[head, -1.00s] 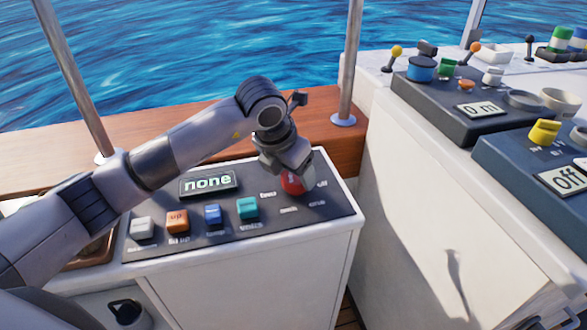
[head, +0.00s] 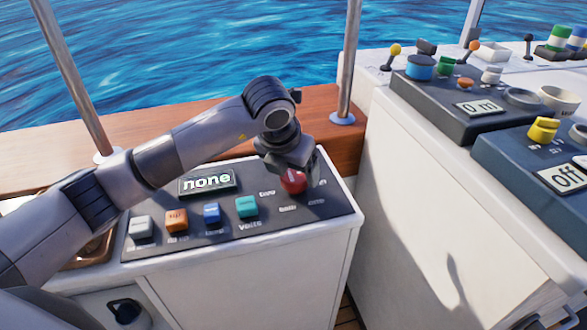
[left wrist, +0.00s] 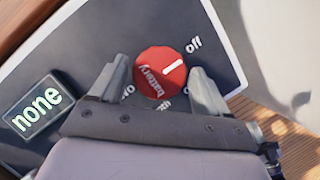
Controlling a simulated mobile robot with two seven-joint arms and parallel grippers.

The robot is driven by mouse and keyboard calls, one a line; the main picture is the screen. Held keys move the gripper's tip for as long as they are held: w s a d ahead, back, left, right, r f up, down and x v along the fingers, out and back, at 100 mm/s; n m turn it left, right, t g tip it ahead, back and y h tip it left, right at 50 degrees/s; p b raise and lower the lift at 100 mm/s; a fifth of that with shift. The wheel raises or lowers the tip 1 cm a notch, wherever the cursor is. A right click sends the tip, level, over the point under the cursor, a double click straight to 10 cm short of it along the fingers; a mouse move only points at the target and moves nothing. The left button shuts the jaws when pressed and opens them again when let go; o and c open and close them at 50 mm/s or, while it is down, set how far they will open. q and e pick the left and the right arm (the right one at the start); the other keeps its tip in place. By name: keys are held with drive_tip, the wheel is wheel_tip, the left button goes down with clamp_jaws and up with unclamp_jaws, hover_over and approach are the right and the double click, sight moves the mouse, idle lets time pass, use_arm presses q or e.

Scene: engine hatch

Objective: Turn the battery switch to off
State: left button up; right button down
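The battery switch (left wrist: 158,78) is a round red knob marked "battery" in the left wrist view. Its white pointer line aims at the printed word "off" at upper right. The knob also shows at the right end of the panel in the head view (head: 293,182), its upper part covered by my gripper. My left gripper (left wrist: 158,64) is open, one finger on each side of the knob, with narrow gaps; whether either finger touches it I cannot tell. My right gripper is in neither view.
The panel (head: 262,226) holds a display (head: 208,182) reading "none" and grey, orange, blue and teal rocker switches left of the knob. A metal post (head: 350,70) stands behind my gripper. A white console (head: 400,190) with more controls stands to the right.

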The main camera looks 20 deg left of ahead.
use_arm(q)
drive_tip(key=shift+o, duration=0.2)
drive_tip(key=v, duration=0.7)
drive_tip(key=shift+p, duration=0.3)
